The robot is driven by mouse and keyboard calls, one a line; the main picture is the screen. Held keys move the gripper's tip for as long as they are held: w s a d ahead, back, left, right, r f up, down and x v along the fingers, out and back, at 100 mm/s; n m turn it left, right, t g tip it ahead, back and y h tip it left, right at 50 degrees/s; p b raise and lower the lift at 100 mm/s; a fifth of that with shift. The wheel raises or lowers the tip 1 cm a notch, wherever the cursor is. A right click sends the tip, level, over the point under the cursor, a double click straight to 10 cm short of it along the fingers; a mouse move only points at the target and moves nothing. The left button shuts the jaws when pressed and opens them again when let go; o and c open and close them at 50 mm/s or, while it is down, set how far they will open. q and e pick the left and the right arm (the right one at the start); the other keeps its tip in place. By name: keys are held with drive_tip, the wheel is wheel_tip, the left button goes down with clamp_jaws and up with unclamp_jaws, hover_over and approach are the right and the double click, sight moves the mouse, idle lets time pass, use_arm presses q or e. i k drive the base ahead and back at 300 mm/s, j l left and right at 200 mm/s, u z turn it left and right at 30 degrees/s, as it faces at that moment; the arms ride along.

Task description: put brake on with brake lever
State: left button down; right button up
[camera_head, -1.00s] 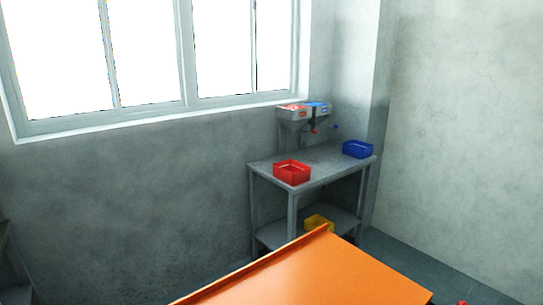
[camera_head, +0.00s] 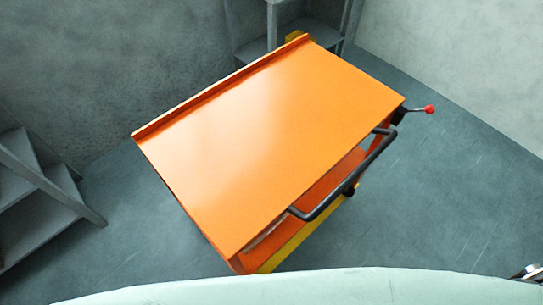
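The brake lever (camera_head: 416,111) is a short grey rod with a red ball knob. It sticks out to the right from the right corner of the orange cart (camera_head: 265,140). A black push handle (camera_head: 345,185) runs along the cart's near right side, close to the lever. Neither of my grippers clearly shows; only a small metal part of mine is cut off at the lower right edge. Nothing of mine touches the lever.
Grey steps (camera_head: 45,195) stand at the far left. The floor (camera_head: 440,200) right of the cart is clear.

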sight(429, 110)
drive_tip(key=k+z, duration=0.1)
drive_tip(key=z, duration=0.3)
drive_tip(key=k+l+z, duration=0.1)
drive_tip(key=z, duration=0.35)
drive_tip(key=k+l+z, duration=0.1)
drive_tip(key=z, duration=0.3)
drive_tip(key=i+l+z, duration=0.15)
drive_tip(key=i+z, duration=0.4)
drive_tip(key=i, duration=0.3)
